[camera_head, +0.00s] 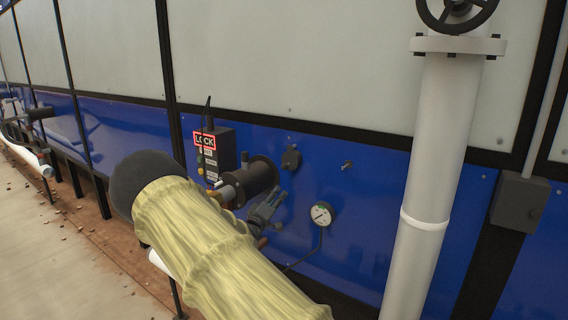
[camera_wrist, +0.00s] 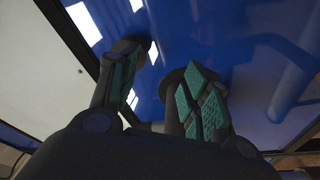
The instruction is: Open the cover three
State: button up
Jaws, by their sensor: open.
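No cover in view carries a readable number three. A small dark round cap (camera_head: 291,158) sits on the blue panel (camera_head: 375,205), right of a black cylindrical fitting (camera_head: 259,178). Which of these is cover three, I cannot tell. My gripper (camera_head: 265,211) is open in front of the panel, below the cap and left of the gauge, partly hidden by my sleeved arm. In the wrist view its teal-padded fingers (camera_wrist: 160,75) are apart with nothing seen held. Dark round parts show behind the left finger (camera_wrist: 127,46) and right finger (camera_wrist: 176,80); contact is unclear.
A dark box with a red LOCK label (camera_head: 205,141) stands left of the cylindrical fitting. A round gauge (camera_head: 322,213) and small bolt (camera_head: 346,166) are on the panel. A white vertical pipe (camera_head: 431,170) with a handwheel (camera_head: 457,12) stands at right. Floor (camera_head: 50,240) is open at left.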

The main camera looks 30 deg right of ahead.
jog(key=h, duration=0.1)
send_near(283, 168)
jog(key=shift+m, duration=0.3)
jog(key=p+x, duration=0.5)
jog(key=x, duration=0.6)
jog(key=shift+w+d, duration=0.2)
grip_shut()
